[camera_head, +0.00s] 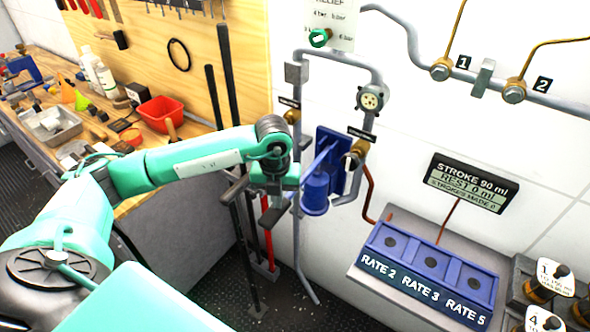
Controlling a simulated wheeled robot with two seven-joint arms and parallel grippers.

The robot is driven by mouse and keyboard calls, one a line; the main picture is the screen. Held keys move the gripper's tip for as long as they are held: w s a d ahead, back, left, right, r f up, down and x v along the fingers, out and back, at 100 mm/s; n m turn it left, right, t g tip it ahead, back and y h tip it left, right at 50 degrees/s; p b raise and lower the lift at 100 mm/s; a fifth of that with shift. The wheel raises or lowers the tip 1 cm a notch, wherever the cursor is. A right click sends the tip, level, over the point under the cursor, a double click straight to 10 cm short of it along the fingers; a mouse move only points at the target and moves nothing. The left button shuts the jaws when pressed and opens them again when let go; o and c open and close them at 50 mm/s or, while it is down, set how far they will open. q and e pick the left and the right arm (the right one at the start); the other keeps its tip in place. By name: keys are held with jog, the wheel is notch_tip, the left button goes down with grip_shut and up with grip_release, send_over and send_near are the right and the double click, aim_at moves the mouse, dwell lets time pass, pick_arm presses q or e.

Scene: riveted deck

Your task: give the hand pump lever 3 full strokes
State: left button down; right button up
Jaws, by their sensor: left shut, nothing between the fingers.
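The hand pump (316,193) is a blue cylinder on a blue plate fixed to the white wall, at the middle of the head view. A thin blue bar, which looks like its lever (321,159), slants down left from the plate towards my gripper. My left gripper (272,212) is shut and empty, just left of the pump cylinder. It hides the lever's lower end, and I cannot tell whether they touch. A dark display (468,184) on the wall reads stroke 90 ml, rest 0 ml, strokes made 0. My right gripper is not in view.
Grey pipes and a round gauge (372,98) surround the pump. A blue block (430,263) marked rate 2, 3 and 5 sits on a grey ledge at lower right. Long-handled tools (233,130) stand behind my left arm. A cluttered workbench with a red bin (160,113) is at left.

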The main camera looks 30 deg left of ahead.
pick_arm(q)
notch_tip(320, 180, up, 8)
jog(key=p, duration=0.4)
jog(key=shift+r, duration=0.2)
jog(key=shift+w+f, duration=0.1)
notch_tip(320, 180, down, 12)
jog(key=b, duration=1)
jog(key=shift+r, duration=0.2)
notch_tip(320, 180, up, 12)
jog(key=p, duration=0.6)
jog(key=shift+p, duration=0.3)
jog(key=shift+f, duration=0.2)
